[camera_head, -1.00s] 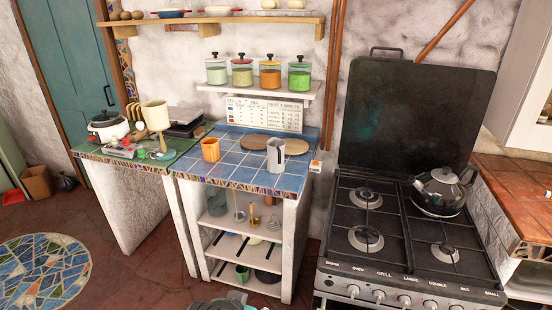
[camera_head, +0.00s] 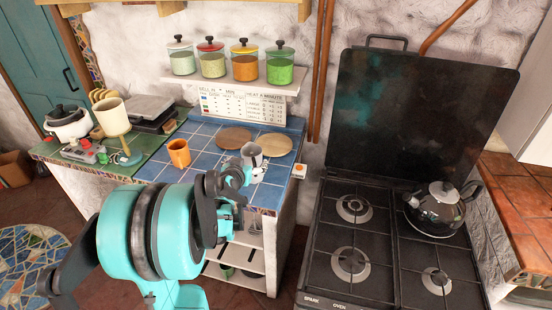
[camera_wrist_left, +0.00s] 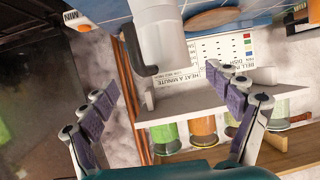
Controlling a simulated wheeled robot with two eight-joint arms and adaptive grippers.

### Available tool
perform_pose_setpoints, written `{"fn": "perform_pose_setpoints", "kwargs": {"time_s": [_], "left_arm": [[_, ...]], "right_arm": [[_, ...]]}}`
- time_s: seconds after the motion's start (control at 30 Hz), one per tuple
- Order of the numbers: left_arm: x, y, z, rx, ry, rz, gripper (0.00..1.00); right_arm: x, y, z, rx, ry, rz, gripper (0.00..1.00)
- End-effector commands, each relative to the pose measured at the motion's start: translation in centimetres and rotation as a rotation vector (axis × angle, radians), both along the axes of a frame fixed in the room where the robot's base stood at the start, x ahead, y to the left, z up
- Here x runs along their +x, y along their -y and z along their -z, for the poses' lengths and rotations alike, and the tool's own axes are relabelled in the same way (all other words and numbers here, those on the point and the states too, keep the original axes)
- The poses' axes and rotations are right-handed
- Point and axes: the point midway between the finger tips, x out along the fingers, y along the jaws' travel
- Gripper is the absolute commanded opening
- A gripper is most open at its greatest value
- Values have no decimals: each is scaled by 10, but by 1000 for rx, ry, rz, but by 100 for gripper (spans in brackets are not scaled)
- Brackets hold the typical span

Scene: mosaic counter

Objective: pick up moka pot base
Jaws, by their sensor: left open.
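The moka pot base (camera_head: 252,153), a grey metal vessel, stands on the blue tiled counter (camera_head: 205,139); my left gripper partly covers it in the head view. In the left wrist view, which is upside down, a pale grey body with a dark handle, the moka pot base (camera_wrist_left: 160,40), shows at the top centre. My left gripper (camera_head: 236,178) is just in front of it, and its open fingers (camera_wrist_left: 165,90) are spread wide with nothing between them. Whether a finger touches the pot cannot be told. My right gripper is out of view.
An orange mug (camera_head: 179,153) stands left of the pot. Two round boards, brown (camera_head: 234,137) and tan (camera_head: 272,145), lie behind it. A small white-and-orange box (camera_head: 300,170) sits at the right edge. The stove (camera_head: 395,240) with a kettle (camera_head: 437,208) stands to the right.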

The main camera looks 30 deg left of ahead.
Motion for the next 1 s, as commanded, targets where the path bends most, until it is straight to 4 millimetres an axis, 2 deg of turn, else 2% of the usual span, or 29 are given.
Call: {"fn": "perform_pose_setpoints", "kwargs": {"time_s": [0.1, 0.43, 0.7, 0.9, 0.93, 1.0], "left_arm": [[4, -12, 3, 6, 11, -14, 90], [33, -25, 17, 6, 9, -12, 90], [65, -39, 31, 7, 9, -10, 90], [66, -40, 29, 6, 9, -10, 90], [66, -40, 29, 6, 9, -10, 87], [66, -40, 29, 6, 9, -10, 69]], "right_arm": [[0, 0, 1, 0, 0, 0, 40], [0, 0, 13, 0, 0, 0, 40], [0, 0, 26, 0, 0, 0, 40], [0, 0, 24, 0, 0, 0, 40], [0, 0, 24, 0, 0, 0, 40], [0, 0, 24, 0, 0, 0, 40]]}}
